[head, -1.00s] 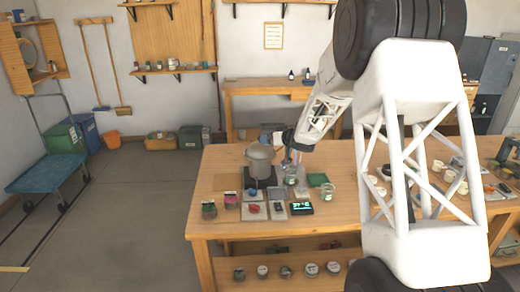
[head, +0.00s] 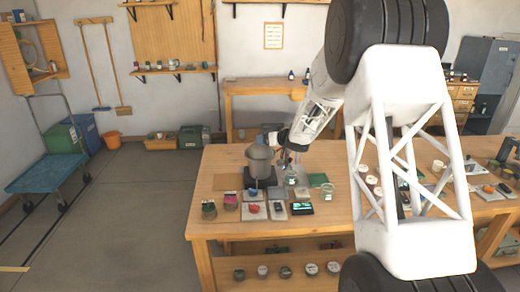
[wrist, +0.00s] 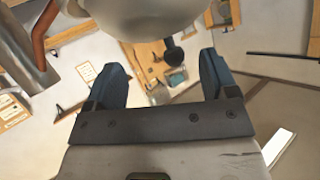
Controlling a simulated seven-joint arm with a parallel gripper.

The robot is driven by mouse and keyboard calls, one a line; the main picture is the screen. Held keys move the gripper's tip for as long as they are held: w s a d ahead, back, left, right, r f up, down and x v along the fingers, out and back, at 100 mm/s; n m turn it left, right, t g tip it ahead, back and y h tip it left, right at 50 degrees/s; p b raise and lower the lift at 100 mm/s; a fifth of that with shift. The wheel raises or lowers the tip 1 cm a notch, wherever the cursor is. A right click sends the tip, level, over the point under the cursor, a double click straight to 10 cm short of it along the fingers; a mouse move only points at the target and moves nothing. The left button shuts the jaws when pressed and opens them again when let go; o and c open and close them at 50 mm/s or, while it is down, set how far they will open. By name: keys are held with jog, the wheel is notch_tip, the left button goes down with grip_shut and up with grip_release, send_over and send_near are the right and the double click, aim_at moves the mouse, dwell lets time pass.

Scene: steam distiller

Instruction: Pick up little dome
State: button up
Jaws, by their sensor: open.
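I cannot clearly pick out the little dome in the head view. A grey metal pot (head: 260,160) stands upright on a dark base on the wooden table. My gripper (wrist: 165,62) is open, its two blue fingers apart with nothing held between them. A large rounded, pale grey form (wrist: 170,14) fills the top of the wrist view, just beyond the fingertips; I cannot tell whether it is the pot or a dome. In the head view my gripper is small and partly hidden, close to the right side of the pot.
Glass jars (head: 291,179) (head: 327,192), a green pad (head: 318,180) and a dark device with a lit display (head: 302,208) lie right of the pot. Several white cups sit at the right.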

jog(key=shift+w+a, duration=0.1)
jog(key=shift+x, duration=2.45)
jog(key=shift+a, duration=0.1)
